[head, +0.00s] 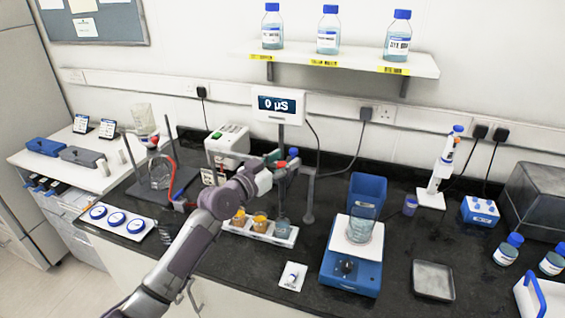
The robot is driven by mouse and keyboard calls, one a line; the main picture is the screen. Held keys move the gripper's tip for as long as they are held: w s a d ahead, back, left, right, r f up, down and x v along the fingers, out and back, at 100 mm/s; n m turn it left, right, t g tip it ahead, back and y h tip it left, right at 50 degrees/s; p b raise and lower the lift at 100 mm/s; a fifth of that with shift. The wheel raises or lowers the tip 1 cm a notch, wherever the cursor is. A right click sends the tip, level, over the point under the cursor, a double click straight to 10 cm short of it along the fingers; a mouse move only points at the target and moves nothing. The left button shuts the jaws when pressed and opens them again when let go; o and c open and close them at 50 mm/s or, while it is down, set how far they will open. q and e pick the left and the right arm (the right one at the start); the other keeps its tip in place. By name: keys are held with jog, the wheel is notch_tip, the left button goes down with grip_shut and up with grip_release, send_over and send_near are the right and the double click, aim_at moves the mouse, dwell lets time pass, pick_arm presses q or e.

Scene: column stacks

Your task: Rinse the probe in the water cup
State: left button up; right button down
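The water cup (283,229), with clear bluish liquid, stands at the right end of a white tray (259,236). Two cups of amber liquid (249,220) stand to its left. My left gripper (279,172) is above the tray, beside the meter's stand. A slim piece with a blue top (293,154), perhaps the probe, shows at its fingers, close to a red-topped part. The fingers and the probe's lower part are too small and overlapped to tell whether I grip it. The meter (277,103) reads 0 µS. My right gripper is out of view.
A grey stand post (308,195) rises just right of the gripper. A blue balance (350,267) with a beaker (360,222) stands right of the tray. A white instrument (228,142) stands behind my arm.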

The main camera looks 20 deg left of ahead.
pick_arm(q)
jog(key=shift+f, duration=0.15)
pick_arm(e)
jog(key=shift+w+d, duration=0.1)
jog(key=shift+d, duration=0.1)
pick_arm(q)
jog(key=shift+s+a, duration=0.1)
jog(key=v, duration=1.1)
jog(key=shift+s, duration=0.4)
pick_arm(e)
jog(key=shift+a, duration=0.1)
pick_arm(q)
jog(key=shift+a, duration=0.15)
